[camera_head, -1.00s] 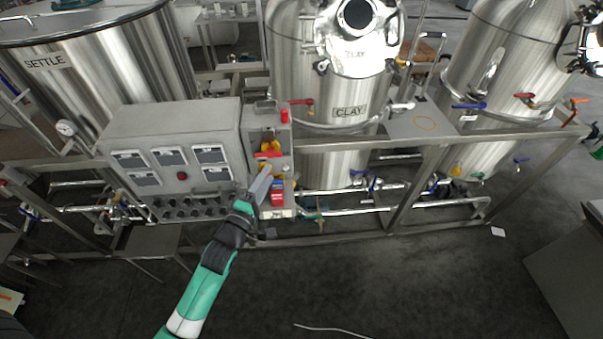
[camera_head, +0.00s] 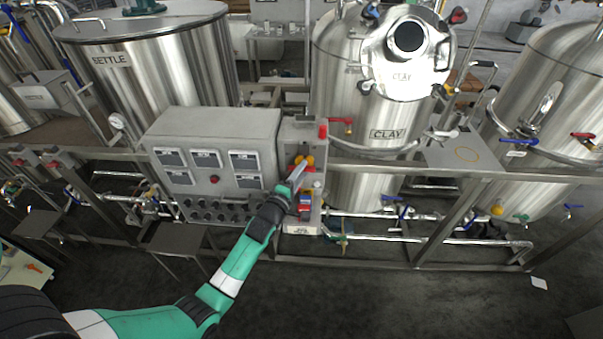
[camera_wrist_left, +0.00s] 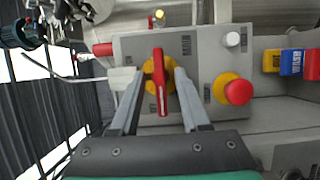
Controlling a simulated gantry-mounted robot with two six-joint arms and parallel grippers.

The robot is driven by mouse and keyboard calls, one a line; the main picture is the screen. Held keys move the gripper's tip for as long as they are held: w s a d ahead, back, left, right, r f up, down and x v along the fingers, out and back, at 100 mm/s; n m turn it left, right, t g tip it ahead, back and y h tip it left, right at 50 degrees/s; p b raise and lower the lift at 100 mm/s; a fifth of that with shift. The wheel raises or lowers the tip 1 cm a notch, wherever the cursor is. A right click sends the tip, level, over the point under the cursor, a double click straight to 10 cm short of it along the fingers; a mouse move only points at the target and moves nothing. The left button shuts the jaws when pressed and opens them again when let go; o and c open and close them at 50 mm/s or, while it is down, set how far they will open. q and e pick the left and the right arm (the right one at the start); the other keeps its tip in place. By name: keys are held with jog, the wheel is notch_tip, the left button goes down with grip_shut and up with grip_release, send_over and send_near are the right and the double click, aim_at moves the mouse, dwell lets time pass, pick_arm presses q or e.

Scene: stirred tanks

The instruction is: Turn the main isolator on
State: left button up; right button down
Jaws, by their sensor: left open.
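The main isolator is a red handle (camera_wrist_left: 159,85) on a yellow round plate (camera_wrist_left: 169,72), on the face of a grey box (camera_wrist_left: 205,70) in the left wrist view. The handle stands upright in that view. My left gripper (camera_wrist_left: 158,73) is open, with one finger on each side of the handle. Gaps show between the fingers and the handle, and I cannot tell whether the fingertips touch the plate. In the head view the gripper (camera_head: 300,172) is at the front of the grey box (camera_head: 298,130) and partly hides the isolator. My right gripper is out of view.
A red mushroom button (camera_wrist_left: 238,92) on a yellow base and a white button (camera_wrist_left: 232,40) sit near the isolator. Yellow, blue and red blocks (camera_wrist_left: 291,63) lie beyond them. A larger control cabinet (camera_head: 212,125) stands just left of the box; steel tanks (camera_head: 150,75) stand behind.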

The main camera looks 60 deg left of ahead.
pick_arm(q)
jog(key=shift+w+a, duration=0.1)
grip_shut()
jog(key=shift+r, duration=0.1)
dwell(0.4)
jog(key=m+g, duration=0.2)
jog(key=m, duration=0.2)
jog(key=m+g+p, duration=0.1)
jog(key=m+g, duration=0.2)
jog(key=m, duration=0.2)
jog(key=m+g+p, duration=0.1)
jog(key=m+g, duration=0.1)
jog(key=m, duration=0.2)
jog(key=shift+w+d+r+y, duration=0.2)
jog(key=shift+w+r+y, duration=0.05)
jog(key=shift+y, duration=0.15)
jog(key=shift+m+g, duration=0.3)
dwell(0.5)
